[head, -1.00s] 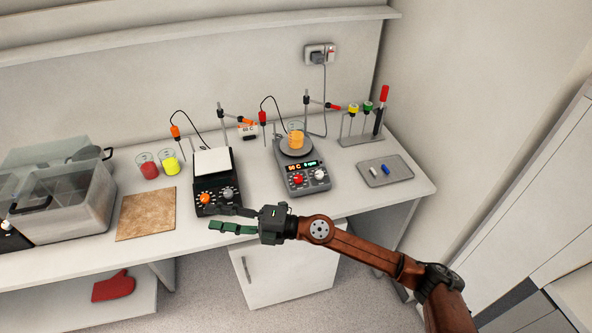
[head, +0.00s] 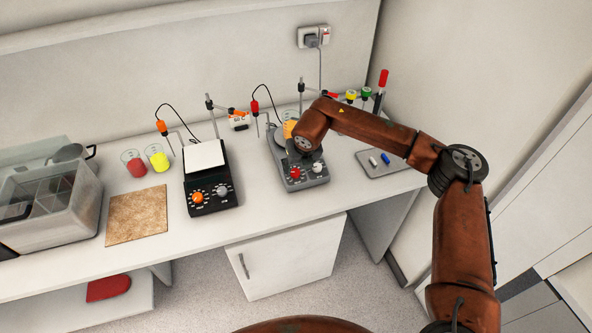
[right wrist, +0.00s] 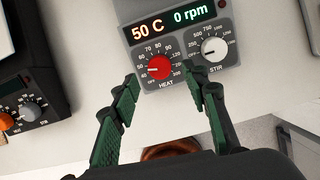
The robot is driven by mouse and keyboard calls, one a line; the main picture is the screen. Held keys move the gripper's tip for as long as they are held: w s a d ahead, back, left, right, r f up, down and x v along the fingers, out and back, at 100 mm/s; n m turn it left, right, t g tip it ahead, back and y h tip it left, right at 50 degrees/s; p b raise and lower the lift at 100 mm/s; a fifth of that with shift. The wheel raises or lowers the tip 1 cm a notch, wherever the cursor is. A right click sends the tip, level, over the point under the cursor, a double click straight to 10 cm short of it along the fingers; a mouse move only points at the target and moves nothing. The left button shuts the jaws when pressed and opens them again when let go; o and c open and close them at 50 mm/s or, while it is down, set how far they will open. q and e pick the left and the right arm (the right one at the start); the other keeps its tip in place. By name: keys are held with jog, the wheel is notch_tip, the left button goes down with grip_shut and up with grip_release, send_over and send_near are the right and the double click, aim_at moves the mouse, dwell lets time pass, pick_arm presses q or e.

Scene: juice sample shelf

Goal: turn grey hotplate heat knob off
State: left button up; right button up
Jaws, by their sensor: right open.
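The grey hotplate (head: 309,181) stands on the bench; my right arm hides much of its top and display in the head view. Its red heat knob (head: 295,173) is on the left of the front panel, beside the white stir knob (head: 317,168). In the right wrist view the display (right wrist: 172,24) reads 50 C and 0 rpm. The red heat knob (right wrist: 159,68) there has its white mark pointing left. My right gripper (right wrist: 161,88) is open and empty, its green fingertips on either side just below the knob. My left gripper is not in view.
A black hotplate (head: 211,201) with an orange knob stands to the left. A grey tray (head: 403,170) lies to the right. A cork mat (head: 137,215), red and yellow beakers and a clear bin (head: 42,210) are further left. The bench front is clear.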

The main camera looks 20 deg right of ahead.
aim_at(296, 172)
jog(key=shift+x, duration=2)
jog(key=shift+c, duration=0.6)
grip_shut()
jog(key=shift+n, duration=0.4)
jog(key=n, duration=0.5)
jog(key=shift+n+y+b, duration=0.3)
jog(key=n, duration=0.5)
jog(key=shift+r+n, duration=0.1)
jog(key=shift+n, duration=0.2)
